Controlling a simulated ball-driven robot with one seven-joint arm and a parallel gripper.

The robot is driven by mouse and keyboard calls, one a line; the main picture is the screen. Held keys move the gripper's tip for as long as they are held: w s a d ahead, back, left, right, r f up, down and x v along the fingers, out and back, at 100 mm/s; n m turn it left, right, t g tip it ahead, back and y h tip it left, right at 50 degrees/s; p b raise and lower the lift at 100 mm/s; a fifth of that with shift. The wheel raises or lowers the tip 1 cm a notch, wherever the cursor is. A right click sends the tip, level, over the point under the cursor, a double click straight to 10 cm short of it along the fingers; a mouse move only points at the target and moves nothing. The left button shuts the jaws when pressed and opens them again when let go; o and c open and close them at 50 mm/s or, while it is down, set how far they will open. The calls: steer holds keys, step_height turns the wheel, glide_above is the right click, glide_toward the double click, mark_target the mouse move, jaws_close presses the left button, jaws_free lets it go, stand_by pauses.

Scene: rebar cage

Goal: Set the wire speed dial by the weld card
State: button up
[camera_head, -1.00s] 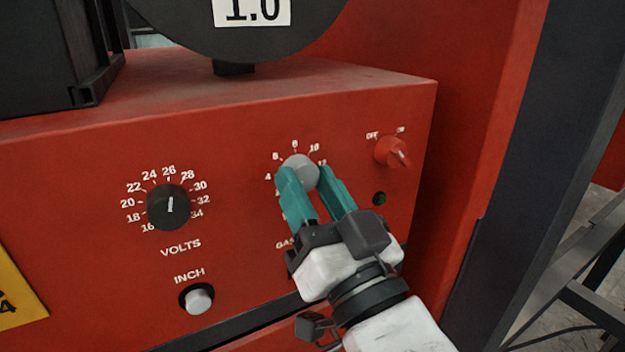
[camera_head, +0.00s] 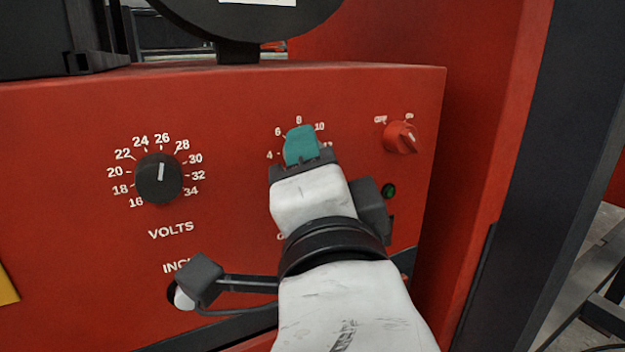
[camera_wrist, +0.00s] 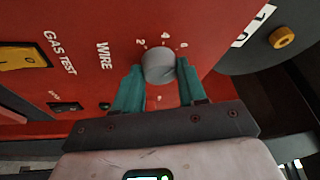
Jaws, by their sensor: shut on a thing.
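In the head view my gripper (camera_head: 302,147) hides the knob; numbers 4, 6, 8 and 10 show around the fingers. A yellow corner (camera_head: 7,287) shows at the left edge; I cannot tell whether it is the weld card.
A red OFF/ON switch (camera_head: 401,138) and a green lamp (camera_head: 388,190) are right of my gripper. The INCH button (camera_head: 184,298) is partly hidden by my wrist part. A dark post (camera_head: 530,170) stands at right.

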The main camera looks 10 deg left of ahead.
steer(key=m+g, duration=0.1)
steer(key=m, duration=0.2)
steer(key=m+g+b, duration=0.1)
steer(key=m, duration=0.3)
steer(key=m+g+h, duration=0.1)
steer(key=m+g, duration=0.1)
steer(key=m, duration=0.1)
steer(key=shift+r+b, duration=0.3)
steer(key=shift+m, duration=0.3)
steer(key=o, duration=1)
steer(key=shift+o, duration=0.2)
